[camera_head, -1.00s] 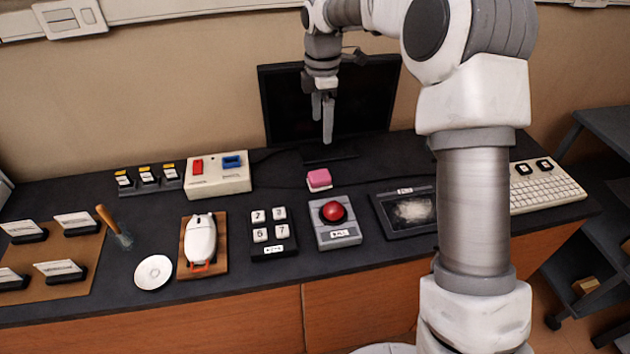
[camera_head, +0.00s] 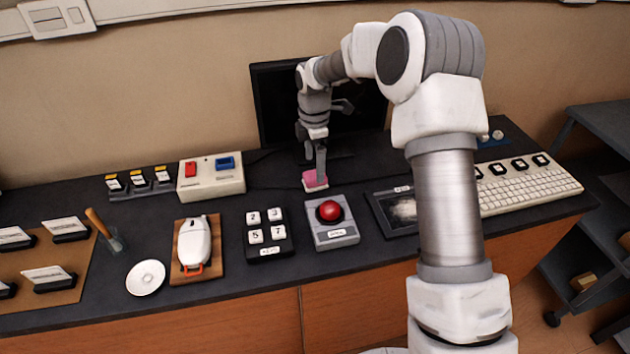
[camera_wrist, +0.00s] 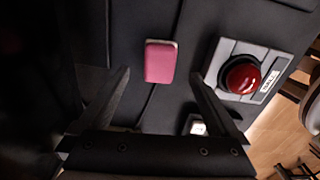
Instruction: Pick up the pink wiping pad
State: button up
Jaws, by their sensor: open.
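The pink wiping pad (camera_head: 312,182) lies on the dark tabletop, behind the red button box and in front of the monitor. My gripper (camera_head: 320,182) points down right at the pad in the head view, and one finger covers part of it. In the wrist view the pink pad (camera_wrist: 160,62) shows whole, with a pale edge along its top. My open gripper (camera_wrist: 160,85) has one finger on each side of the pad's column, with gaps on both sides. The fingers do not hold it.
The red button box (camera_head: 331,221) stands close in front of the pad; it also shows right of the fingers in the wrist view (camera_wrist: 243,72). A number-key box (camera_head: 268,234), a dark screen device (camera_head: 393,212) and a monitor (camera_head: 275,105) stand around it.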

aim_at(315, 174)
notch_tip(315, 174, down, 5)
jog(key=shift+f+b, duration=0.1)
jog(key=shift+b, duration=0.35)
jog(key=c, duration=1.4)
jog(key=shift+c, duration=0.2)
jog(key=shift+r, duration=0.2)
notch_tip(315, 174, up, 4)
jog(key=shift+w+r+p, duration=0.1)
jog(key=shift+p, duration=0.35)
jog(key=w+d+r, duration=0.1)
jog(key=d+r, duration=0.2)
jog(key=d, duration=0.2)
jog(key=w+d+r+p, duration=0.1)
jog(key=d+r, duration=0.2)
jog(key=d, duration=0.3)
jog(key=shift+w+d+r, duration=0.2)
jog(key=shift+d+r, duration=0.05)
